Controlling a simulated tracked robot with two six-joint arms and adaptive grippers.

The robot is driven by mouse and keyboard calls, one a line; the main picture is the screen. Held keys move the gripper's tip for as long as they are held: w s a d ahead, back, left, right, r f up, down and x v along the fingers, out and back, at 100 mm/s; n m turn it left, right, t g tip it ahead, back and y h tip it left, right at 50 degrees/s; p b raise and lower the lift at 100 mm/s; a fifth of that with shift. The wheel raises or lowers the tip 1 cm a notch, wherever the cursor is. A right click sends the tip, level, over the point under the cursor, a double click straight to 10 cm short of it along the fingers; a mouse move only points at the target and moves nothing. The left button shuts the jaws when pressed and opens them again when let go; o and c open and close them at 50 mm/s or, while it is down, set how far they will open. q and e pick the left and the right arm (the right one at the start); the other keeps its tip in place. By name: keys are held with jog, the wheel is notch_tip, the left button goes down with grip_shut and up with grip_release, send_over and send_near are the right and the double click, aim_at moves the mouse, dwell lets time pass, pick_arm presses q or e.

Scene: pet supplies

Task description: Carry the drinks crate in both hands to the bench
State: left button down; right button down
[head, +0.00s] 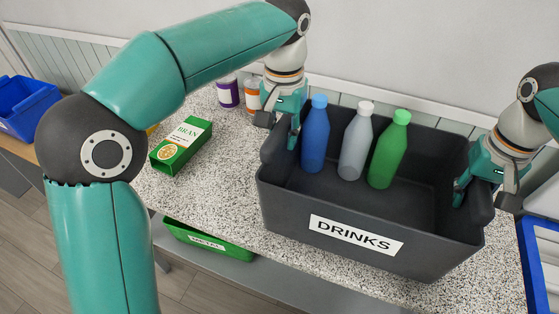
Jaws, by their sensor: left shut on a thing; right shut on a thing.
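The dark grey drinks crate (285,208) with a white DRINKS label is in the head view, over the speckled bench (220,205). I cannot tell whether it touches the bench top. Inside it stand a blue bottle (315,140), a grey bottle (355,147) and a green bottle (388,155), all upright. My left gripper (286,133) is shut on the crate's left end. My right gripper (472,188) is shut on its right end. The crate hides parts of both grips.
A green BRAN box (181,146) lies left of the crate, with a purple-labelled jar (228,92) and an orange-labelled jar (253,95) behind. A green METAL bin (207,241) is below the bench edge. Blue bins stand at far left (22,105) and right (540,260).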

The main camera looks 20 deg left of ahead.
aim_at(284, 122)
pick_arm(q)
jog(key=shift+f, duration=0.25)
pick_arm(e)
jog(key=shift+f, duration=0.25)
pick_arm(q)
jog(key=c, duration=1.2)
grip_release()
jog(key=shift+r, duration=0.1)
pick_arm(e)
jog(key=c, duration=1.3)
grip_release()
pick_arm(q)
jog(key=shift+o, duration=1.3)
jog(key=shift+s, duration=0.1)
pick_arm(e)
jog(key=o, duration=0.4)
jog(key=shift+s+r, duration=0.1)
jog(key=shift+c, duration=0.2)
pick_arm(q)
notch_tip(284, 122, up, 6)
jog(key=shift+r, duration=0.6)
pick_arm(e)
jog(key=shift+r, duration=0.1)
notch_tip(284, 122, up, 11)
jog(key=shift+f, duration=0.2)
jog(key=shift+r, duration=0.55)
